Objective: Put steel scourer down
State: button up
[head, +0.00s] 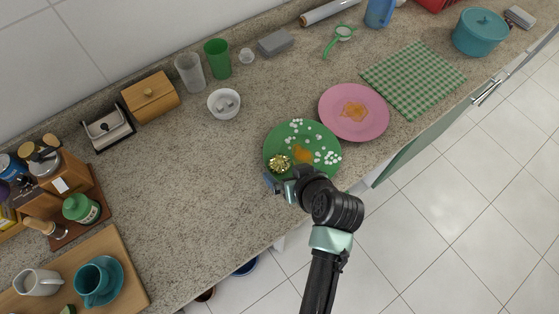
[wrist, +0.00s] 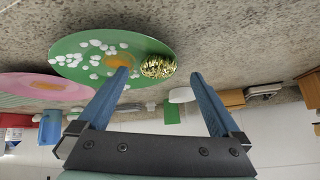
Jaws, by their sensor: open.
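The steel scourer (head: 280,163), a shiny gold-coloured tangle, sits at the left edge of the green plate (head: 322,140). The plate also carries white bits and an orange smear. My gripper (head: 273,181) is at the plate's near left edge, close beside the scourer. In the wrist view, my gripper (wrist: 160,76) is open, and the scourer (wrist: 157,66) shows between the two blue fingertips at the rim of the green plate (wrist: 85,50). I cannot tell whether a finger touches it. My arm hides the plate's near edge in the head view.
A pink plate (head: 345,124) with an orange smear stands right of the green plate. A white bowl (head: 224,103), green cup (head: 217,59) and checked cloth (head: 413,79) are farther back. The worktop (head: 190,180) left of the green plate is clear. Its front edge is near my gripper.

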aim_at(282, 169)
jog(key=x, duration=0.4)
jog(key=shift+w+a+f+p, duration=0.15)
jog(key=shift+w+p, duration=0.25)
jog(key=shift+s+f, duration=0.15)
jog(key=c, duration=1.5)
